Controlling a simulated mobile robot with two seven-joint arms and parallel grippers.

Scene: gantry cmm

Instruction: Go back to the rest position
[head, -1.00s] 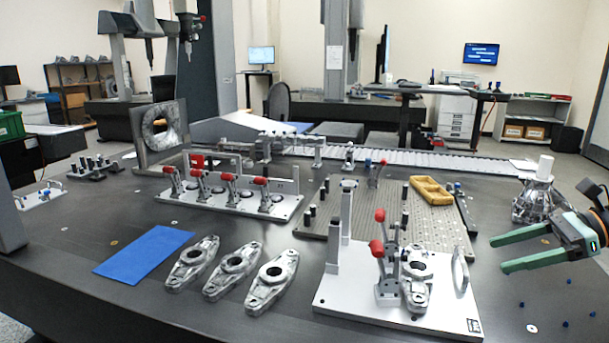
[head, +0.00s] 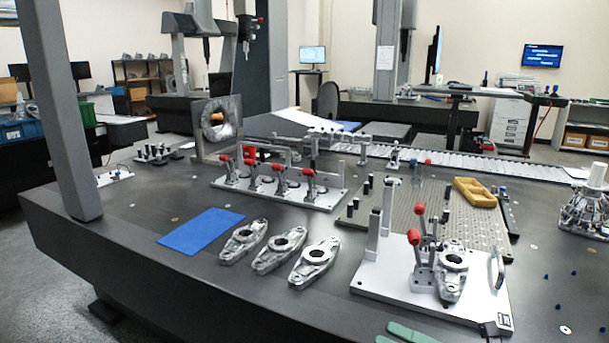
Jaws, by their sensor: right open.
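My right gripper (head: 402,336) shows only as two green fingertips at the bottom edge of the head view. They are apart and nothing shows between them. The rest of this gripper and its arm is cut off by the frame. The fingertips are just in front of the white fixture plate (head: 385,275), which carries red-handled clamps (head: 418,237) and a cast metal part (head: 452,274). My left gripper is not in view.
Three metal castings (head: 279,250) lie in a row beside a blue mat (head: 201,231). Behind them stand a clamp fixture (head: 225,196) and a perforated plate (head: 400,212) with a yellow tray (head: 475,192). A grey column (head: 62,110) rises at left. The table's front left is bare.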

